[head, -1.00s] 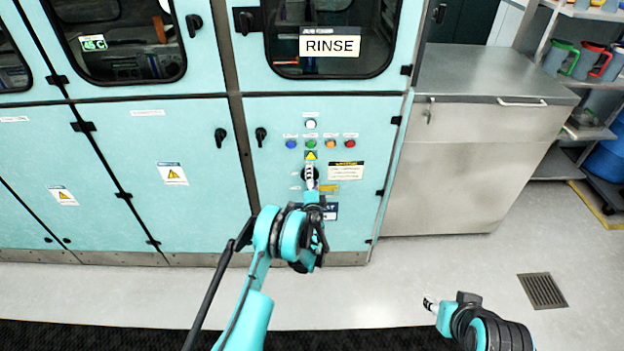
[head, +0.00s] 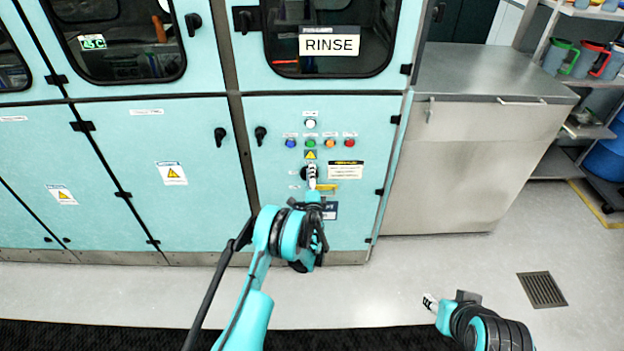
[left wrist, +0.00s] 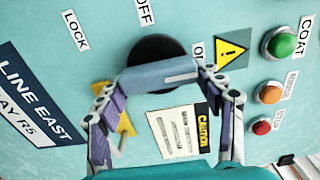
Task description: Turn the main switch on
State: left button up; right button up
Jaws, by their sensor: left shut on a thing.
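The main switch is a black round knob (left wrist: 155,52) with a grey-blue bar handle (left wrist: 160,76) on the turquoise panel. LOCK, OFF and a partly hidden ON label are printed around it. My left gripper (left wrist: 160,84) is shut on the handle, one finger at each end, and the bar lies roughly crosswise in the left wrist view. In the head view my left gripper (head: 312,178) covers most of the knob (head: 306,173). My right gripper (head: 430,302) hangs over the floor at the lower right, away from the panel; its opening is unclear.
Above the switch are a yellow warning sign (head: 310,155) and blue, green, orange and red buttons, with a white one (head: 311,124) higher up. A caution label (head: 346,170) sits to the right. A steel cabinet (head: 480,165) stands right of the panel.

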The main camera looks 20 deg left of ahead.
pick_arm(q)
jog(key=o, duration=1.2)
jog(key=shift+c, duration=0.2)
